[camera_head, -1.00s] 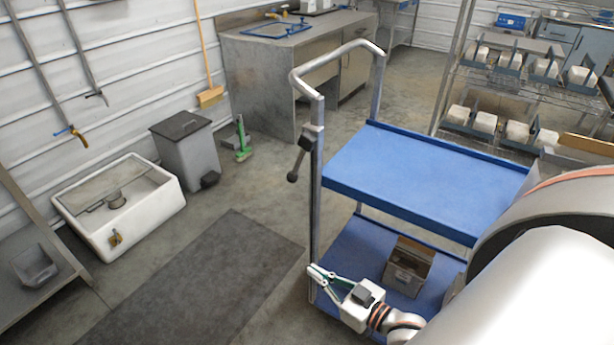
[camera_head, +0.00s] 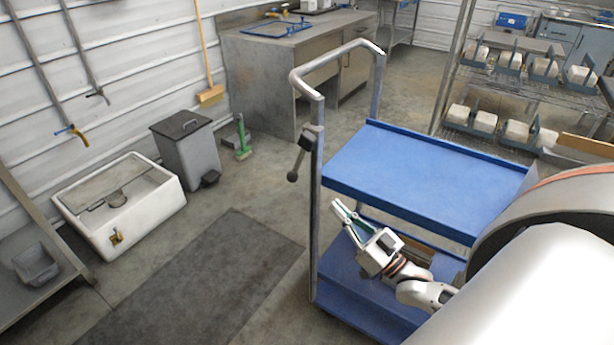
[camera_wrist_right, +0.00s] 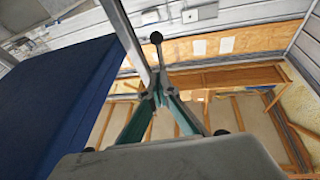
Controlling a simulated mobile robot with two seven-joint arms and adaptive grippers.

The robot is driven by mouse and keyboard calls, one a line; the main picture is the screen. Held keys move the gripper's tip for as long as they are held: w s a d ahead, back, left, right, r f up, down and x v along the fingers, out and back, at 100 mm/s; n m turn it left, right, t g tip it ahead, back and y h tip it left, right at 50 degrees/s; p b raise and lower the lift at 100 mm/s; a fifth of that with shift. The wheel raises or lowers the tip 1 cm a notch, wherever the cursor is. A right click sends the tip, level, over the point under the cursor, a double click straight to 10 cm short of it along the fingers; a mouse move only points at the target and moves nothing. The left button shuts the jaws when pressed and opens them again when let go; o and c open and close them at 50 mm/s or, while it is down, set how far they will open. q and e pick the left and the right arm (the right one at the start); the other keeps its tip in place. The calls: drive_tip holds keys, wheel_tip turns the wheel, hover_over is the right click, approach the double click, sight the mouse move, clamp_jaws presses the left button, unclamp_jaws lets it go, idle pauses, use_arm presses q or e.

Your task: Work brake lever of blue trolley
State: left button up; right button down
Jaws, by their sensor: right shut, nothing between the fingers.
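The blue trolley (camera_head: 420,180) has two blue shelves and a pale tubular push handle (camera_head: 335,62). Its brake lever (camera_head: 300,158) is a dark arm with a round knob, clamped on the near left post. The lever hangs down and slightly left. My right gripper (camera_head: 338,206) is shut and empty, below and to the right of the lever, apart from it in the head view. In the right wrist view the lever's knob (camera_wrist_right: 156,38) shows above the closed fingertips (camera_wrist_right: 160,92); the depth gap is unclear. My left gripper is out of view.
A box (camera_head: 418,250) on the lower shelf is mostly hidden by my right arm. A wire rack (camera_head: 460,115) with several trays stands behind the trolley. A grey bin (camera_head: 188,150), white sink (camera_head: 120,215) and dark mat (camera_head: 190,290) lie left; floor beside the lever is clear.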

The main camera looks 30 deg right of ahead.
sight(299, 162)
drive_tip(key=p+x, duration=0.1)
drive_tip(key=x, duration=1.1)
drive_tip(key=shift+w, duration=0.2)
